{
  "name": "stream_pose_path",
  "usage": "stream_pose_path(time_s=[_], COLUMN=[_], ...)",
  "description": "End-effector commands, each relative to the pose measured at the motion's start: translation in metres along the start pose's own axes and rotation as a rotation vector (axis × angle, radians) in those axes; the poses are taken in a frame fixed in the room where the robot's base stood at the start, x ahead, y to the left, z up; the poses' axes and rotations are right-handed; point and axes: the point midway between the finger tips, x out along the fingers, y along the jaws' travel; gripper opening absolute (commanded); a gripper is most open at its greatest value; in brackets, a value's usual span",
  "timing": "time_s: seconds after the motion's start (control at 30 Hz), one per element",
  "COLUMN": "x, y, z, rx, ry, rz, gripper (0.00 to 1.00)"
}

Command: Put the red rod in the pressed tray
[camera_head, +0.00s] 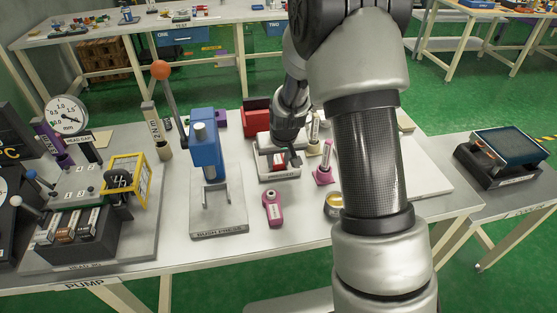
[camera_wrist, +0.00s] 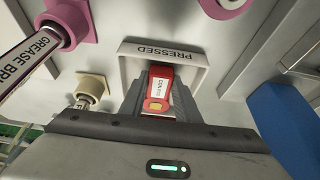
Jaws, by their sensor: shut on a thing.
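The red rod (camera_wrist: 158,88), with a white label and a yellow spot near one end, sits between the fingers of my gripper (camera_wrist: 158,106) in the wrist view. My gripper is shut on it. The pressed tray (camera_wrist: 198,70), pale with a raised rim and a "PRESSED" label, lies directly under the rod and the fingertips. I cannot tell whether the rod touches the tray floor. In the head view my gripper (camera_head: 283,160) is over the tray (camera_head: 263,177), and the fingers and arm hide most of the rod.
The blue bush press (camera_head: 206,160) stands left of the tray. A red bin (camera_head: 256,117) is behind. The grease brush (camera_wrist: 28,60) stands in a pink holder close to my gripper.

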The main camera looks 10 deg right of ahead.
Motion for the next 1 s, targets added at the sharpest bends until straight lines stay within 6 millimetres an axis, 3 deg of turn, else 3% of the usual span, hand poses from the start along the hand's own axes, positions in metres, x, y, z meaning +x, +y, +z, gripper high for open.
stream_pose_path(time_s=[0.1, 0.13, 0.23, 0.63, 1.0], x=[0.005, 0.003, 0.003, -0.007, -0.083], y=[0.0, 0.0, 0.0, 0.0, 0.0], z=[0.002, 0.001, 0.001, -0.001, -0.002], rx=[0.0, 0.0, 0.0, 0.0, 0.001], ry=[0.001, 0.0, 0.0, 0.001, 0.004], rz=[0.0, 0.0, 0.0, 0.0, 0.0], gripper=[0.0, 0.34, 0.48, 0.48, 0.48])
